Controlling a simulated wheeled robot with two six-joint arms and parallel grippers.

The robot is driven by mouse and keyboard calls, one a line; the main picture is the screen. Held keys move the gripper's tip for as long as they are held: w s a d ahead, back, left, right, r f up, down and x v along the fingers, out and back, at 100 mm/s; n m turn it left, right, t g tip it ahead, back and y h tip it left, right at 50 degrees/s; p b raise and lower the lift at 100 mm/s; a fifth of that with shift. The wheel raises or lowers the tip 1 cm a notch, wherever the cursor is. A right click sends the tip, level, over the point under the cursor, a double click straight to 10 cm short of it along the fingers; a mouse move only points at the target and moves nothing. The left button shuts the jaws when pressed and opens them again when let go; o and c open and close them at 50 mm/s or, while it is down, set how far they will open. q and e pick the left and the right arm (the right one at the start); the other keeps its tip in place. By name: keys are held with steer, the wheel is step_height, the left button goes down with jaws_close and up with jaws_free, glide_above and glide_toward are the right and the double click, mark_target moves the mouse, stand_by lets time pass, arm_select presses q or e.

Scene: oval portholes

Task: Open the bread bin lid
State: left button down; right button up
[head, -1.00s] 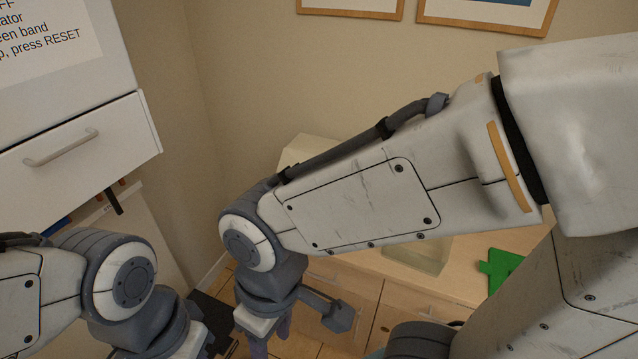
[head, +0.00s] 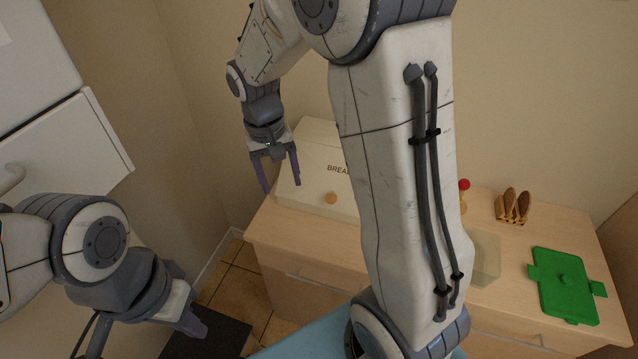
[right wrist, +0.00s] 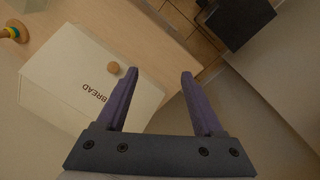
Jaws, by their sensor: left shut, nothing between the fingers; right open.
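The cream bread bin (head: 310,165) stands at the left end of the wooden counter, its lid down. Its front carries the word BREAD and a round wooden knob (head: 331,198). In the right wrist view the bin (right wrist: 75,75) lies left of the fingers, with the knob (right wrist: 113,68) near the left fingertip. My right gripper (head: 281,188) is open and empty, beside the left end of the bin in the head view; I cannot tell whether it touches. My left gripper (head: 203,330) is shut and empty, low at the left, away from the bin. My right arm hides the bin's right part.
A green lid-like piece (head: 566,285) lies on the counter (head: 517,240) at the right. A clear container (head: 487,258) is partly hidden behind my right arm. Brown pieces in a holder (head: 513,206) stand at the back. A white drawer unit (head: 62,150) is at the left.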

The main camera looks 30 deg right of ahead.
mark_target(331, 195)
steer(key=w+d+f+m+g, duration=0.1)
steer(key=w+d+f+m, duration=0.15)
steer(key=d, duration=0.35)
steer(key=w+d+f+m, duration=0.2)
steer(key=d+f, duration=0.1)
steer(key=d, duration=0.4)
steer(key=shift+h, duration=0.3)
steer(key=f, duration=0.3)
steer(key=s+d+f+p, duration=0.1)
steer(key=f, duration=0.6)
steer(key=shift+s+d, duration=0.15)
steer(key=shift+d, duration=0.1)
jaws_close()
